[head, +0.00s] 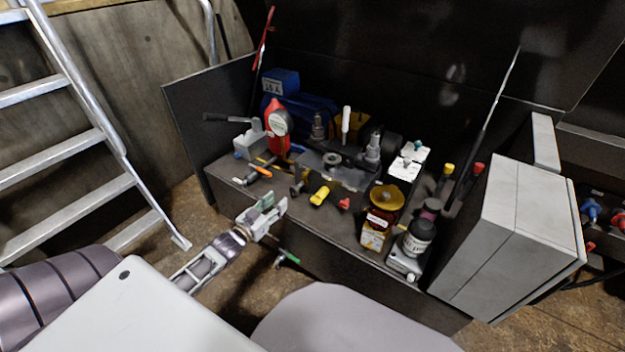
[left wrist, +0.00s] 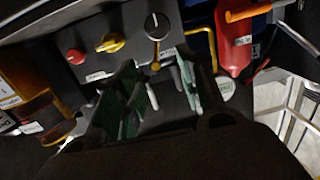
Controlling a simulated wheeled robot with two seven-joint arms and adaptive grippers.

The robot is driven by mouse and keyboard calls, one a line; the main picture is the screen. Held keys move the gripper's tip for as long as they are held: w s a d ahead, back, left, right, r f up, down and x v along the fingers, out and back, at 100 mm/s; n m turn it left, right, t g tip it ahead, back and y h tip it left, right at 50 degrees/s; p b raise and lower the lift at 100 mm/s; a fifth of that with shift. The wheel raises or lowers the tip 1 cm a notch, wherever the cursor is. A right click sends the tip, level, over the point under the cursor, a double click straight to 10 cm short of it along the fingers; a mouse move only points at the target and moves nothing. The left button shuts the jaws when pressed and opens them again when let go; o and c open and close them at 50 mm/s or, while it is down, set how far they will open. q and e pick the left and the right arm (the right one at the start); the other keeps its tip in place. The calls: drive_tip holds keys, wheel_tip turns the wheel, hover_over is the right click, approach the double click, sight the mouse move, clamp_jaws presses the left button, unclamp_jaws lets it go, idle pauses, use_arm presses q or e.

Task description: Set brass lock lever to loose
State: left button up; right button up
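A dark control box (head: 345,175) on the bench carries a yellow knob (head: 319,195), a red button (head: 344,204) and a round dial. In the left wrist view the dial (left wrist: 157,24) has a white mark, and a thin brass lever (left wrist: 156,58) hangs straight down from it. The lever is too small to make out in the head view. My left gripper (head: 275,208) is in front of the bench, just below and left of the box. In the left wrist view the left gripper (left wrist: 162,88) is open and empty, with the lever beyond its fingers. My right gripper does not show.
A red bottle (head: 277,118) and an orange handle (head: 262,171) stand left of the box. A metal ladder (head: 80,140) stands at left.

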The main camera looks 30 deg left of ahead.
sight(303, 175)
use_arm(q)
drive_tip(key=r, duration=0.1)
drive_tip(key=w+d+r, duration=0.1)
drive_tip(key=r, duration=0.1)
drive_tip(key=shift+w+d+t+h+b, duration=0.15)
drive_tip(key=shift+d+t+h+b, duration=0.15)
drive_tip(key=shift+t+b, duration=0.1)
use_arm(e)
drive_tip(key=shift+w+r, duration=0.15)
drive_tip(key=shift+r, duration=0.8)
use_arm(q)
drive_tip(key=shift+w, duration=0.1)
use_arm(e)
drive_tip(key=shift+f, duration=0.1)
